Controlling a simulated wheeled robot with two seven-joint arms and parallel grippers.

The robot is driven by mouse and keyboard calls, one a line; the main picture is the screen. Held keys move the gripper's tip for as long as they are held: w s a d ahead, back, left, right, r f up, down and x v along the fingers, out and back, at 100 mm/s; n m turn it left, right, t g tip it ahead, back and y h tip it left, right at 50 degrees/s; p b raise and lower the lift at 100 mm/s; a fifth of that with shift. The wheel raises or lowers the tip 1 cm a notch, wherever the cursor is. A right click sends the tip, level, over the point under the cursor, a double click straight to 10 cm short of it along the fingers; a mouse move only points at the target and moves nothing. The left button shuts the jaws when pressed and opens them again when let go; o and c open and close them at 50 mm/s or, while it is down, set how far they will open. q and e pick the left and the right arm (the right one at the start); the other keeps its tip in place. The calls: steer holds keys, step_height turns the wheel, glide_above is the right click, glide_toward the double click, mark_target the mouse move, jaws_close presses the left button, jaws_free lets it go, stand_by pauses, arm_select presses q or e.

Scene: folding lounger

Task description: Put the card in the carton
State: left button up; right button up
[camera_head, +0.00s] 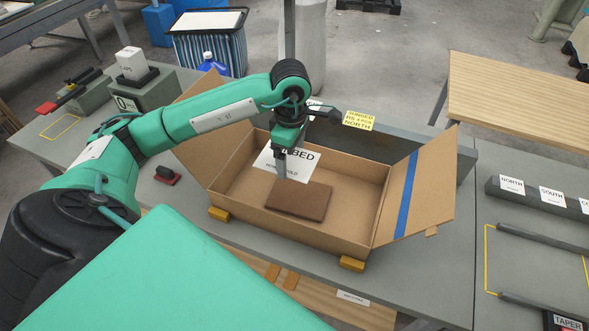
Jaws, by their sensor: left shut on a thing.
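The open cardboard carton (342,235) stands on the grey bench with its side flaps spread out. A blue tape strip runs down its right flap. The white card (268,165), with partly hidden black print ending in "BED", is inside the carton's outline. My left gripper (284,178) reaches down over the carton from above and is shut on the card. The gripper covers part of the card's print. I cannot tell whether the card touches the carton's floor. A flat brown block (298,201) lies in the carton, just in front of the card. My right gripper is out of view.
Small yellow-orange blocks (351,263) sit at the carton's front corners. A yellow sign (358,120) stands behind it. A dark rack with labels NORTH and SOUTH (550,198) and grey rods (545,240) lie right. A red-based stamp (167,177) is left of the carton.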

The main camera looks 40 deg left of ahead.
arm_select(q)
steer(key=p, duration=0.2)
glide_above(292, 201)
step_height(292, 201, down, 11)
steer(key=shift+r, duration=0.15)
step_height(292, 201, down, 4)
steer(key=shift+p, duration=0.4)
steer(key=shift+f+b, duration=0.65)
steer(key=shift+b, duration=0.15)
steer(key=o, duration=0.7)
steer(key=shift+r, duration=0.15)
